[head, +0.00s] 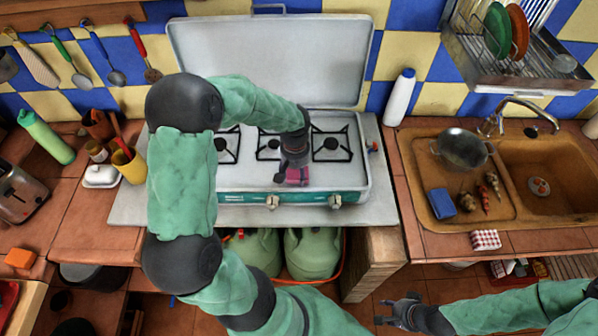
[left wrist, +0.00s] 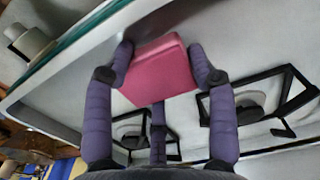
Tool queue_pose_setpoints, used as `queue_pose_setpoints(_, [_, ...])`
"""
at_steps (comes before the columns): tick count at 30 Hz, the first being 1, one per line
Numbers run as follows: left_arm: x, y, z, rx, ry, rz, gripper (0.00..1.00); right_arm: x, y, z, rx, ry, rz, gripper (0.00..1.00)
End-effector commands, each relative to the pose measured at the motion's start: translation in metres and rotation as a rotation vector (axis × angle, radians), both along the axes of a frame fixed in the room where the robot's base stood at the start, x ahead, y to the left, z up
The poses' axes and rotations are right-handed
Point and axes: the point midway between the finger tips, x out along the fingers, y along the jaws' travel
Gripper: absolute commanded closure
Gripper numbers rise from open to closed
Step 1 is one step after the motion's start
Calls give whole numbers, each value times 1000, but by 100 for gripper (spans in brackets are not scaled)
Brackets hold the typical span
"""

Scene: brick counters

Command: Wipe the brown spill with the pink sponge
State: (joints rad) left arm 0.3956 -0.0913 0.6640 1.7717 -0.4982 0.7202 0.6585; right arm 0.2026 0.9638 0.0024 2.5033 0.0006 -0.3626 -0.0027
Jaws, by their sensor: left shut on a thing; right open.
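The pink sponge (head: 297,176) is over the front part of the stove top (head: 241,180) in the head view. My left gripper (head: 290,178) is shut on it. In the left wrist view the sponge (left wrist: 160,70) sits between the fingers of my left gripper (left wrist: 162,68), above the white stove surface. I cannot tell whether the sponge touches the surface. No brown spill shows in either view; my left arm and gripper hide part of the stove. My right gripper (head: 392,313) is open and empty, low in front of the right counter.
The stove has black pan supports (head: 331,144) and a raised lid (head: 270,60) behind. A white bottle (head: 399,97) stands right of the stove. The sink (head: 540,205) area at right holds a pot (head: 461,148) and a blue sponge (head: 441,203). A toaster (head: 22,191) stands at left.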

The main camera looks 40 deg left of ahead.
Motion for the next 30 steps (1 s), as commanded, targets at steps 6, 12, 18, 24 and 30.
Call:
queue_pose_setpoints(6, [-7, 5, -1, -2, 5, 1, 69, 0, 0, 0, 0, 0, 0, 59])
queue_pose_setpoints(12, [-9, 8, -1, -1, 4, 0, 69, 0, 0, 0, 0, 0, 0, 59])
queue_pose_setpoints(18, [-7, 6, -1, -1, 3, -1, 69, 0, 0, 0, 0, 0, 0, 59])
queue_pose_setpoints(24, [-2, 1, -1, -1, 2, -2, 69, 0, 0, -2, 0, 0, 0, 59])
queue_pose_setpoints(30, [3, -4, 0, 0, 1, 0, 69, 0, 0, -3, 0, 0, 0, 59])
